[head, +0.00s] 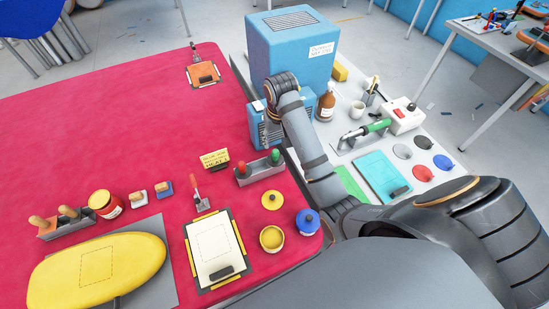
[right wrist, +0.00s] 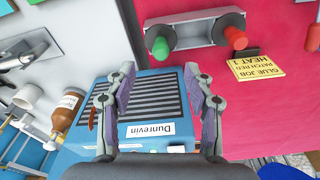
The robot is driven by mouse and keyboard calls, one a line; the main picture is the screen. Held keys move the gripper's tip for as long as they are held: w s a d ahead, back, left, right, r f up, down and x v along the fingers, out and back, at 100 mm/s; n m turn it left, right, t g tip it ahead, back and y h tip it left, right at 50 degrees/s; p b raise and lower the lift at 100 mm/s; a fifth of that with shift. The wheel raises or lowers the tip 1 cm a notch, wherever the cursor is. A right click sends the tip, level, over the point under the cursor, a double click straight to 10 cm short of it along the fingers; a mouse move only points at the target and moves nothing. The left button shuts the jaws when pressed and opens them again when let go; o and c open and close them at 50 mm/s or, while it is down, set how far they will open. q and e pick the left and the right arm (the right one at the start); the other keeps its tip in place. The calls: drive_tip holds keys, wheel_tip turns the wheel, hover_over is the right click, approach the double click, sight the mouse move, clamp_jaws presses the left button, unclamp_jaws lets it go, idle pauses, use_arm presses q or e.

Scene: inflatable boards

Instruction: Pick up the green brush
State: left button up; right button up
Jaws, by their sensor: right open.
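The green brush (head: 275,155) stands by its green handle in a grey rack (head: 258,172) on the red table, right of a red-handled one (head: 241,167). In the right wrist view its green handle (right wrist: 160,48) shows beyond my fingertips, near the rack's left end; its lower part is hidden. My right gripper (right wrist: 159,72) is open and empty, above a blue vented box and apart from the brush. In the head view the gripper (head: 268,128) hangs just behind the rack. My left gripper is not in view.
The blue box (right wrist: 150,132) labelled Dunrevin is below my gripper. A yellow note (head: 215,158) stands left of the rack. A large blue machine (head: 290,55), a brown bottle (head: 326,105) and a green-handled tool (head: 378,126) are on the right bench. The red table's back middle is clear.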

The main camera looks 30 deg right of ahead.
sight(275, 151)
drive_tip(key=f+b, duration=0.1)
drive_tip(key=f, duration=0.1)
drive_tip(key=w+f+b, duration=0.1)
drive_tip(key=f+b, duration=0.1)
drive_tip(key=shift+f, duration=0.15)
drive_tip(key=shift+w+d+f, duration=0.1)
drive_tip(key=shift+w+f, duration=0.15)
drive_tip(key=shift+f, duration=0.05)
wheel_tip(275, 151, down, 5)
drive_tip(key=b, duration=0.4)
drive_tip(key=shift+w+r+b, duration=0.15)
drive_tip(key=shift+r+b, duration=0.05)
drive_tip(key=shift+b, duration=0.1)
drive_tip(key=shift+w+f, duration=0.1)
drive_tip(key=shift+f, duration=0.1)
drive_tip(key=shift+r, duration=0.1)
drive_tip(key=shift+c, duration=0.9)
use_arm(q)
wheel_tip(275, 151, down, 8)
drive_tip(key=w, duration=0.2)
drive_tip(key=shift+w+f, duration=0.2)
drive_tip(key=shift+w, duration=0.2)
use_arm(e)
clamp_jaws()
